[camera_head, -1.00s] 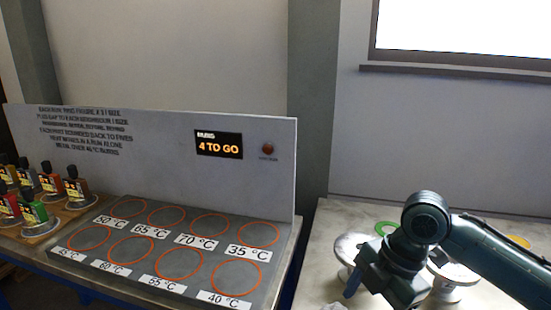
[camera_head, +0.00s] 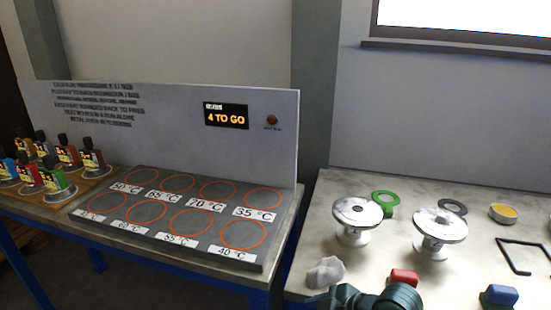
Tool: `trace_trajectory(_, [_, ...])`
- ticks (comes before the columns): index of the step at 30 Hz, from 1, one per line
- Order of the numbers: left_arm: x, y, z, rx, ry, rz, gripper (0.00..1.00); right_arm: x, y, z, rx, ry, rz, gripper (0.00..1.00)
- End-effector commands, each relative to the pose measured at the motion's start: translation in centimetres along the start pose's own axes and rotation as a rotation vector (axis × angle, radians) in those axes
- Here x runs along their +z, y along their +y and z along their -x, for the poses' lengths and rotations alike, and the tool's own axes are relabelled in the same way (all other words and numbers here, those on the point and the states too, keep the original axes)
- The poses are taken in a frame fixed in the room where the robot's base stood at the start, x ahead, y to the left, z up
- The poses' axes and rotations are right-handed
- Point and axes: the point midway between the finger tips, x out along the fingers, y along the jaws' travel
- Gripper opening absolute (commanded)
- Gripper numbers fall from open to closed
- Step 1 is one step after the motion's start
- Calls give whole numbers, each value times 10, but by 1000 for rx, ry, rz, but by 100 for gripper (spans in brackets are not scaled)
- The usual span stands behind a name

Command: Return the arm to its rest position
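Part of my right arm (camera_head: 392,299) shows at the bottom edge, right of centre, in front of the right-hand table. Its gripper is cut off or too unclear to judge, and I cannot tell whether it holds anything. My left gripper is not in view. My arm is apart from both in the picture.
A slab (camera_head: 164,217) with orange circles is at left.

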Motion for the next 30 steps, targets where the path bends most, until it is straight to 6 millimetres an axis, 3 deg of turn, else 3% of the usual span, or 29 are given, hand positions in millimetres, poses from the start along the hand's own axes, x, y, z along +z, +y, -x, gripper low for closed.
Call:
trace_trajectory(3, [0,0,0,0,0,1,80,18,-23,-20,112,76,-225,69])
trace_trajectory(7, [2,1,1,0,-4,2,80,48,-44,-28,253,126,-449,69])
trace_trajectory(12, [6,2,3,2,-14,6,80,96,-78,-19,430,149,-676,69])
trace_trajectory(18, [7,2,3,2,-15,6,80,134,-110,-2,556,141,-796,69])
trace_trajectory(30, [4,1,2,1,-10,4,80,142,-118,3,584,140,-814,69])
